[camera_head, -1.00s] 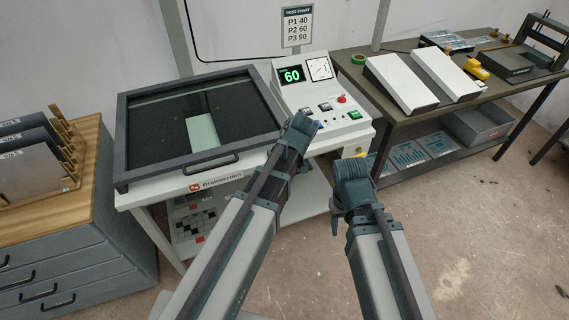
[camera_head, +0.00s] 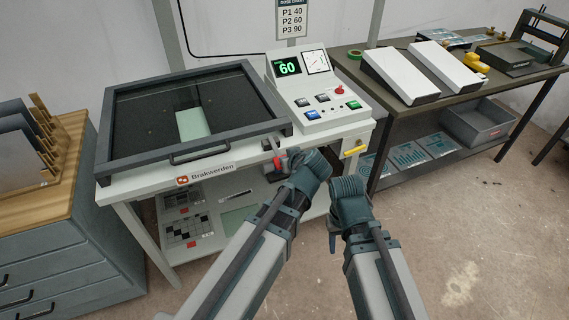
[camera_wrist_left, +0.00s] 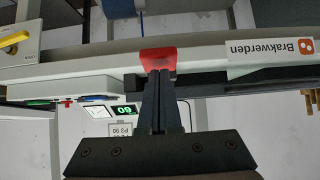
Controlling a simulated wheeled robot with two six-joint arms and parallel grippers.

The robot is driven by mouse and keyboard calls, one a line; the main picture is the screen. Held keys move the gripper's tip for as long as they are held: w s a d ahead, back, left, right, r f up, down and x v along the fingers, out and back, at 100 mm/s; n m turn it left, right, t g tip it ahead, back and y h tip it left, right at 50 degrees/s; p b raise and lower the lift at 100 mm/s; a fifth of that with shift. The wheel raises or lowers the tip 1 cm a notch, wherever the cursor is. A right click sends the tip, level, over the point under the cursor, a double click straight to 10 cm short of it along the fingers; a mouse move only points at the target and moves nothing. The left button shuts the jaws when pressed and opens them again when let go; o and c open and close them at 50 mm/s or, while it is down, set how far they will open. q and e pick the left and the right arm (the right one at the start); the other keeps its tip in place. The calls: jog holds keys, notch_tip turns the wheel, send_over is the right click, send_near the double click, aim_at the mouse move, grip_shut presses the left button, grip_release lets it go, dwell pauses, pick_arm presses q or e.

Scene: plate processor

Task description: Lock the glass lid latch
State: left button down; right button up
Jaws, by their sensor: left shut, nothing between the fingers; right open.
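The glass lid (camera_head: 155,110) of the plate machine lies down in its dark frame, with a bar handle (camera_head: 205,150) on its front edge. A red latch piece (camera_head: 277,160) sits at the machine's front right corner. In the left wrist view, which is upside down, the red piece (camera_wrist_left: 158,55) is right at the tips of my left fingers (camera_wrist_left: 160,76). My left gripper (camera_head: 288,160) is shut with nothing between its fingers, and seems to touch the red piece. My right gripper (camera_head: 334,240) is open and empty, low in front of the machine.
The control panel (camera_head: 322,88) with a green 60 display stands right of the lid. A yellow handle (camera_head: 354,150) is on the machine's front, right of the latch. A side table (camera_head: 400,115) stands at right and a drawer cabinet (camera_head: 45,250) at left. Floor in front is clear.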

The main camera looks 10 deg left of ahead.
pick_arm(q)
jog(key=shift+f+b, duration=0.3)
jog(key=shift+f, duration=0.25)
pick_arm(e)
jog(key=shift+f, duration=0.55)
pick_arm(q)
jog(key=shift+s+f, duration=0.1)
jog(key=shift+s, duration=0.1)
pick_arm(e)
jog(key=shift+f, duration=0.1)
